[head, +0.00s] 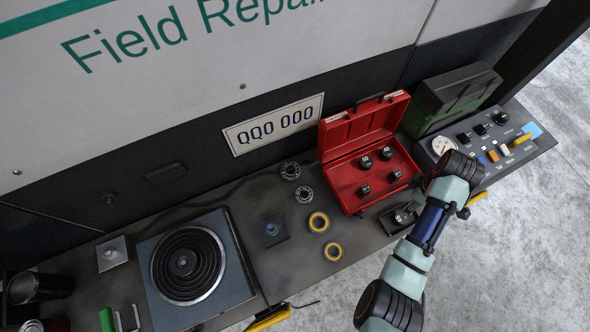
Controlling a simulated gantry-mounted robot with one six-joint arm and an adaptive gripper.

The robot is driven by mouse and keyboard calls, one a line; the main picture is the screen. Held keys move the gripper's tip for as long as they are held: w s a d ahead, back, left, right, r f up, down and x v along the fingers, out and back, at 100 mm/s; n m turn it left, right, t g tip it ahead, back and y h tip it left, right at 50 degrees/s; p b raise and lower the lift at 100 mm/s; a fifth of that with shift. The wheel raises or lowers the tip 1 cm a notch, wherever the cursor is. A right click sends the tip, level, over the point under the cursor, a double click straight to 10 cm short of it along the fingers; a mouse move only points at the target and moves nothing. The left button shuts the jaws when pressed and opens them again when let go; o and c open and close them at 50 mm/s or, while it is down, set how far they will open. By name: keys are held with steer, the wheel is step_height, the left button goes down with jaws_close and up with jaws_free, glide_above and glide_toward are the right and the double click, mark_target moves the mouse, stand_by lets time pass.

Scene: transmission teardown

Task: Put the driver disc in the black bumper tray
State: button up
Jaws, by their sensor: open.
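Two small grey, toothed round parts with centre holes lie on the dark bumper top left of the red case, an upper one (290,171) and a lower one (303,194). I cannot tell which part is the driver disc. A small black tray (388,224) sits below the red case, with a dark and silvery round part (403,216) in it; its right side is close to my arm. My arm reaches up from the bottom to right of the tray, and its dark wrist is near the control panel. My gripper's fingers are hidden beneath the wrist.
An open red case (336,165) holds several black knobs. A hotplate (225,245) with black coils is at the left. A control panel (530,147) and green box (455,92) stand at the right. Bumper around the rings is clear.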

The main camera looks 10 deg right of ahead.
steer(key=w+a+r+m+t+h, duration=0.2)
steer(key=w+a+r+t, duration=0.25)
steer(key=w+a, duration=0.7)
steer(key=s+a+r+m+t+y, duration=0.1)
steer(key=a+r+t, duration=0.1)
steer(key=a+r, duration=0.3)
steer(key=s+a+r+m+t, duration=0.2)
steer(key=a+r, duration=0.4)
steer(key=a, duration=0.7)
steer(key=s+a+r+m+t+y, duration=0.1)
steer(key=s+a+r+m+t, duration=0.1)
steer(key=a+r, duration=0.4)
steer(key=a+t, duration=0.1)
steer(key=a, duration=0.2)
steer(key=shift+a+r+t+y, duration=0.15)
steer(key=shift+r+t+y, duration=0.1)
steer(key=shift+t+y, duration=0.1)
steer(key=shift+c, duration=0.2)
